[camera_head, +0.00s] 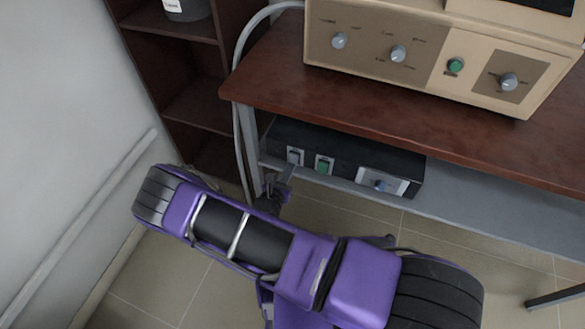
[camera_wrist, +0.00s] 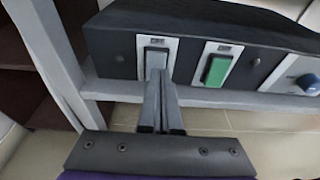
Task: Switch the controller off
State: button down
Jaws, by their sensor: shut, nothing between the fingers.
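The controller is a low black box (camera_head: 345,150) on the shelf under the table. Its front has a grey rocker switch (camera_head: 295,155) at the left, a green switch (camera_head: 323,164) beside it, and a blue knob (camera_head: 380,185) at the right. In the wrist view the grey switch (camera_wrist: 156,63), green switch (camera_wrist: 215,68) and part of the blue knob (camera_wrist: 308,83) show. My gripper (camera_wrist: 161,76) is shut and empty, its tips at the lower part of the grey switch and hiding some of it. Whether they touch it is unclear. My gripper (camera_head: 282,174) is small in the head view.
The beige furnace (camera_head: 440,50) with knobs and a green button stands on the brown tabletop (camera_head: 420,120) above. A grey table leg (camera_wrist: 50,55) and a cable (camera_head: 238,110) are close at the left. A dark shelf unit (camera_head: 185,85) and white wall lie further left.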

jog(key=r+p+v, duration=0.1)
jog(key=v, duration=1)
jog(key=shift+r, duration=0.45)
jog(key=shift+w, duration=0.1)
